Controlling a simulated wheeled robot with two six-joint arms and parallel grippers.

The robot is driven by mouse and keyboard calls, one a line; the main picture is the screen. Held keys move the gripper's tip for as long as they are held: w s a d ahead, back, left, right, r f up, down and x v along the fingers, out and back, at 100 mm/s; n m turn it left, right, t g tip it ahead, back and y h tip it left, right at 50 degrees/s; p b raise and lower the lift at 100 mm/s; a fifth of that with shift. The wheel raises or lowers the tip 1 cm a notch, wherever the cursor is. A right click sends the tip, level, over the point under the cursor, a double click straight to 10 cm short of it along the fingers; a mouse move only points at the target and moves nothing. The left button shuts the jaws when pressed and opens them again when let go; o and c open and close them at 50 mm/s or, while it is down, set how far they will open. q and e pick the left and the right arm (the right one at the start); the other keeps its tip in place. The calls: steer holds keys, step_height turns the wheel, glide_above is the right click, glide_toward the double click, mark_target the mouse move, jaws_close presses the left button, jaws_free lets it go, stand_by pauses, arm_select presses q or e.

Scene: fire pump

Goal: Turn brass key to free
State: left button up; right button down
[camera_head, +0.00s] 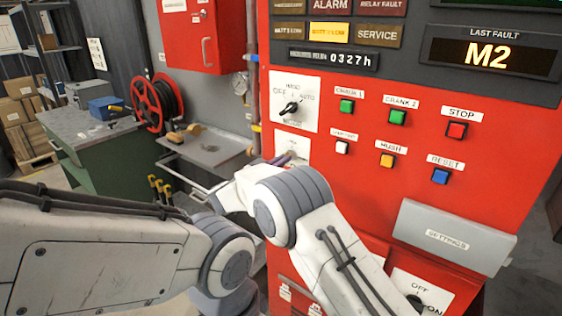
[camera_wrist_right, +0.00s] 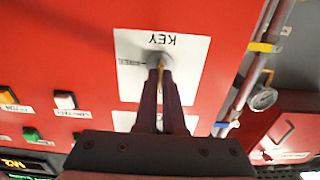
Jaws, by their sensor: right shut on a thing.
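The key plate (camera_wrist_right: 128,78) is a white square on the red panel, with "KEY" upside down in the right wrist view. A round grey lock (camera_wrist_right: 159,56) sits on it, with a small marking to its left. My right gripper (camera_wrist_right: 161,74) is shut on the brass key (camera_wrist_right: 160,90) at the lock; only a thin gold sliver of the key shows between the dark fingers. In the head view, the plate (camera_head: 291,146) is partly hidden by my right arm, and only the dark right fingertips (camera_head: 286,158) show. My left arm enters from the left; its gripper is not visible.
The red panel carries a rotary selector (camera_head: 289,108) above the key plate, several coloured buttons and a grey settings flap (camera_head: 452,238) at lower right. A vertical pipe (camera_head: 252,75) runs along its left edge. A small metal shelf (camera_head: 208,150) and green bench (camera_head: 110,165) stand left.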

steer(key=shift+s+f+m+b, duration=0.1)
steer(key=shift+f+m+b, duration=0.05)
steer(key=shift+m+b, duration=2.9)
steer(key=shift+f+m+b, duration=0.1)
steer(key=shift+m+b, duration=2.8)
steer(key=shift+b, duration=0.4)
steer(key=shift+s+f+m+b, duration=0.1)
steer(key=shift+f+m+b, duration=0.05)
steer(key=shift+m+b, duration=2.9)
steer(key=c, duration=1)
jaws_free()
steer(key=shift+r, duration=0.1)
steer(key=shift+r, duration=0.1)
steer(key=b+v, duration=0.1)
steer(key=v, duration=0.9)
steer(key=shift+s+b, duration=0.1)
steer(key=shift+b, duration=0.2)
